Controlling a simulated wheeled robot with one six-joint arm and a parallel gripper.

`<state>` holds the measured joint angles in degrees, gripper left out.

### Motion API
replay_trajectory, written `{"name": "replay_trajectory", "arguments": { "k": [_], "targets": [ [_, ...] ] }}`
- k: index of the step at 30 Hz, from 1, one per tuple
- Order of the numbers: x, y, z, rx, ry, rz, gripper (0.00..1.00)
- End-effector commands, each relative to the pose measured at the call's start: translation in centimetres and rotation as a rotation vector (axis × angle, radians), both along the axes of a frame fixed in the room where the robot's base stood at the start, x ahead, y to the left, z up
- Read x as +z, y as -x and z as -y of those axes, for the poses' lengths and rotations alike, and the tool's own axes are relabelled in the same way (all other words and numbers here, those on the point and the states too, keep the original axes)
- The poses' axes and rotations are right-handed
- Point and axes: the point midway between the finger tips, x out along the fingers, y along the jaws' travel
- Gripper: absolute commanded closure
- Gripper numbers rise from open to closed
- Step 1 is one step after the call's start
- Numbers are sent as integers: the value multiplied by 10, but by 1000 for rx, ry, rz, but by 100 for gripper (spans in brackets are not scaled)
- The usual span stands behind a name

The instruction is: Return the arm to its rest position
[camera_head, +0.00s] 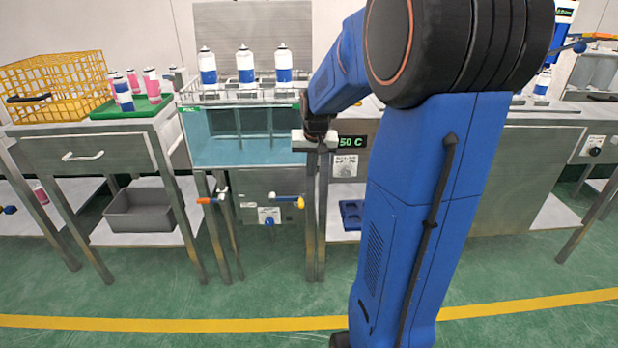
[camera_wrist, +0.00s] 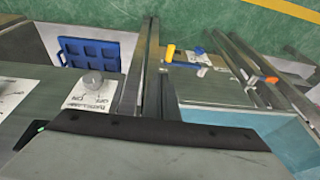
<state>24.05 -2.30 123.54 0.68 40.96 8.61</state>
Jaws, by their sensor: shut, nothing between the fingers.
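My blue arm rises in the middle-right of the head view and bends over to the left. My gripper (camera_head: 316,143) hangs at its end, in front of the water bath's right edge and left of the 50 C display (camera_head: 351,142). It is shut and holds nothing. In the wrist view my gripper (camera_wrist: 170,100) shows as a narrow dark piece pointing away from the wide grey body. It seems clear of the bench front, but the exact gap cannot be told.
Three blue-and-white cans (camera_head: 245,65) stand in a rack above the water bath (camera_head: 240,148). A yellow basket (camera_head: 55,85) and pink cans on a green tray (camera_head: 130,107) are at left. A blue tray (camera_wrist: 88,53) lies on a lower shelf. The near floor is clear.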

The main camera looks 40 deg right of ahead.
Motion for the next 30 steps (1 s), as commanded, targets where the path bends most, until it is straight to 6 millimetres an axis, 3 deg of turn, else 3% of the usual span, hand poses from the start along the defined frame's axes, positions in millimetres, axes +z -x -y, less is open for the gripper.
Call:
{"name": "replay_trajectory", "arguments": {
  "k": [9, 13, 20, 30],
  "targets": [
    [8, 3, -1, 1, 1, 1, 100],
    [13, 9, -11, 18, 4, 5, 100],
    [38, 49, -66, 119, 21, 21, 100],
    [59, 130, -144, 292, 48, 46, 100]
  ]
}}
